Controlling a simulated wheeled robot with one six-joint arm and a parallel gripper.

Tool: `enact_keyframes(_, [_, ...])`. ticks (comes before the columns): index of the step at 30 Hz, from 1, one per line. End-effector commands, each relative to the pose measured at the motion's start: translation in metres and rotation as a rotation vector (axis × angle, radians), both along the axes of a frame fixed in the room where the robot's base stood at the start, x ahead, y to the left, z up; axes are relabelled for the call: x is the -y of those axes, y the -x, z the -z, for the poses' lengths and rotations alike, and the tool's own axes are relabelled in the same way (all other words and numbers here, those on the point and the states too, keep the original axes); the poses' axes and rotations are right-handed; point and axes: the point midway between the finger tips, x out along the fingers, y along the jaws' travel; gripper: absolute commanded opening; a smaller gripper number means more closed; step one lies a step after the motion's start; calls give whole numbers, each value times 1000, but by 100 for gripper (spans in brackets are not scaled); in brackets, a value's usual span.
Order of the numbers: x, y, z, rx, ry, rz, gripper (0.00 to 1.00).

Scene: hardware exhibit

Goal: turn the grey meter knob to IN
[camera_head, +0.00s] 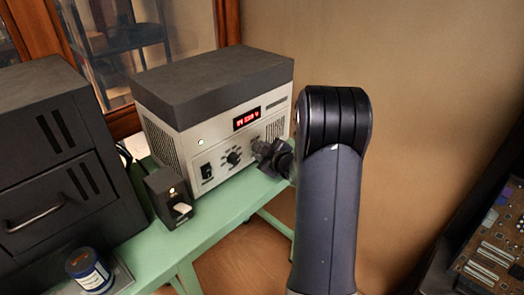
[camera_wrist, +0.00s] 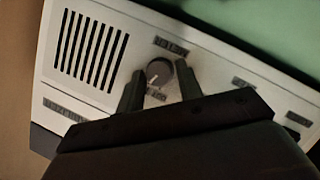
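The grey meter knob (camera_wrist: 158,72) is a small round dial with a pale pointer mark, on the light panel of a bench meter (camera_head: 215,100). In the head view my gripper (camera_head: 268,157) is at the right part of the meter's front and hides this knob.
The meter has a red display (camera_head: 247,119) and a black dial (camera_head: 233,158). A small black box (camera_head: 168,196) stands before it on the green table (camera_head: 215,215). A dark cabinet (camera_head: 50,150) and a blue-white can (camera_head: 89,270) are at left. A circuit board (camera_head: 495,240) is at right.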

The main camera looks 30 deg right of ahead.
Motion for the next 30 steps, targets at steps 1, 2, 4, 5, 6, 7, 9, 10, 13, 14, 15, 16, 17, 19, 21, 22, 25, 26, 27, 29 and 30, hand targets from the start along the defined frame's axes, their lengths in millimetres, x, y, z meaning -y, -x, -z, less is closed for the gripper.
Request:
enact_keyframes(1, [0,0,0,0,0,0,39])
enact_keyframes(2, [0,0,0,0,1,0,41])
enact_keyframes(4, [0,0,0,1,1,0,47])
enact_keyframes(5, [0,0,0,1,1,0,48])
enact_keyframes(6, [0,0,-1,1,1,0,48])
enact_keyframes(7, [0,0,-1,1,1,0,48])
enact_keyframes(9, [0,0,-1,1,1,0,48])
enact_keyframes(10, [0,0,-1,2,2,-1,48])
enact_keyframes(13, [1,2,-2,2,2,1,48])
enact_keyframes(14, [1,4,-2,1,1,1,48])
enact_keyframes(15, [2,7,-3,1,2,2,48])
enact_keyframes(16, [2,11,-5,2,2,3,48])
enact_keyframes(17, [3,15,-6,2,2,3,48])
enact_keyframes(19, [3,27,-10,3,3,2,48])
enact_keyframes(21, [5,41,-15,3,3,4,48])
enact_keyframes(22, [6,47,-16,1,3,4,48])
enact_keyframes(25, [8,66,-22,3,3,4,48])
enact_keyframes(26, [8,72,-24,2,2,5,48])
enact_keyframes(27, [8,78,-26,2,1,3,48])
enact_keyframes(29, [9,87,-29,2,2,3,48])
enact_keyframes(30, [10,91,-30,2,2,3,48])
